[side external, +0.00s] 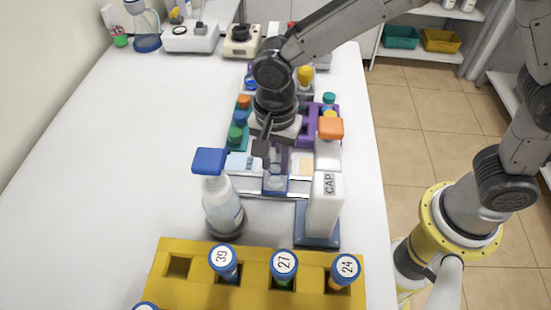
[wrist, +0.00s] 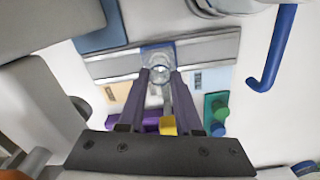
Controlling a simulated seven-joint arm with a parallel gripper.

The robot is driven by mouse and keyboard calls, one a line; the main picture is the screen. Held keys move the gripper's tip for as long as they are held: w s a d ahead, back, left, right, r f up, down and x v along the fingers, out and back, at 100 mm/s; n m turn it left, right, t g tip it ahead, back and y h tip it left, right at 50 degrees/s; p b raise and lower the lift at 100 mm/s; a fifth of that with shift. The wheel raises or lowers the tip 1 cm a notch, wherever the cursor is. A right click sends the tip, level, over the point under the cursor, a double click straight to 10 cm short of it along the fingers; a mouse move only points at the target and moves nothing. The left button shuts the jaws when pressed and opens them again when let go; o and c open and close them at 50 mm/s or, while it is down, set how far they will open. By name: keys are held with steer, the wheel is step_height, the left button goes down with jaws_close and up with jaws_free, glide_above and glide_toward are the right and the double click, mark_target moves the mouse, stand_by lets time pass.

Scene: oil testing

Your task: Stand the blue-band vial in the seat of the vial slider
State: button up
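My gripper (side external: 268,156) points down over the vial slider (side external: 298,192), a light rail with a blue seat block, in the middle of the bench. In the wrist view, the gripper's two dark fingers (wrist: 162,80) close in on a clear round glass vial (wrist: 159,62), one finger on each side. The vial stands about upright over the blue seat, and the slider rail (wrist: 107,64) runs across behind it. The fingers partly hide the vial in the side view. I cannot clearly make out its blue band, nor whether its base touches the seat.
A spray bottle (side external: 220,205) with a blue head and a white orange-capped bottle (side external: 326,190) stand close in front. A yellow rack (side external: 200,290) with numbered blue-capped tubes is at the front. Purple and green racks with capped vials stand behind.

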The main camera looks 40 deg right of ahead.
steer(key=o, duration=0.5)
steer(key=shift+r, duration=0.1)
